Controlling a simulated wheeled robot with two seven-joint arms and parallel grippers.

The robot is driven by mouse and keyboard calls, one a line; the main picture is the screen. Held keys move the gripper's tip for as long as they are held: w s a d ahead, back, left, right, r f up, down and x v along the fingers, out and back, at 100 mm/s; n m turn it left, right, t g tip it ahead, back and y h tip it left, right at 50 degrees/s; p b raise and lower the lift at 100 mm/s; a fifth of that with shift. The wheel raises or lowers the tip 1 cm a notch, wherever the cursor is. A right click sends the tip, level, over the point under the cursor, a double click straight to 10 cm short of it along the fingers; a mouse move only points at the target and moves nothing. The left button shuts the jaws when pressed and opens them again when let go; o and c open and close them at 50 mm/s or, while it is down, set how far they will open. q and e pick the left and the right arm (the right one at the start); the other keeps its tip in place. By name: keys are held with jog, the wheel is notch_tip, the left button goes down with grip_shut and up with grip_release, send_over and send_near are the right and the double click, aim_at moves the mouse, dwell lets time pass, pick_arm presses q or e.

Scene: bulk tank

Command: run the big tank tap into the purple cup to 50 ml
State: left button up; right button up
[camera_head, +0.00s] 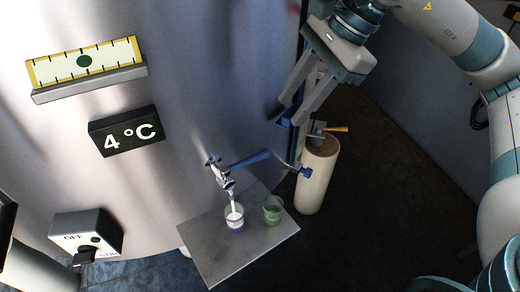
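The big steel tank (190,90) fills the left and middle. Its tap (221,172) has a blue lever (249,160) pointing to the right. A white stream appears to run from the spout into the purple cup (235,222), which stands upright under it. White liquid shows in this clear cup; its exact level is too small to read. My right gripper (291,109) is above and right of the lever, apart from it, with its two fingers spread and nothing seen between them. My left gripper is out of view.
A green cup (273,213) stands right of the purple cup on a metal shelf (238,257). A cream cylinder (317,180) with a small yellow-handled tap (336,129) stands to the right. A switch box (88,234), a 4°C display (126,131) and a yellow-framed gauge (86,63) are on the left.

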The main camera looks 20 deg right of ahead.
aim_at(259, 154)
jog(key=p+x, duration=0.4)
jog(key=x, duration=1.2)
jog(key=shift+p, duration=0.3)
grip_shut()
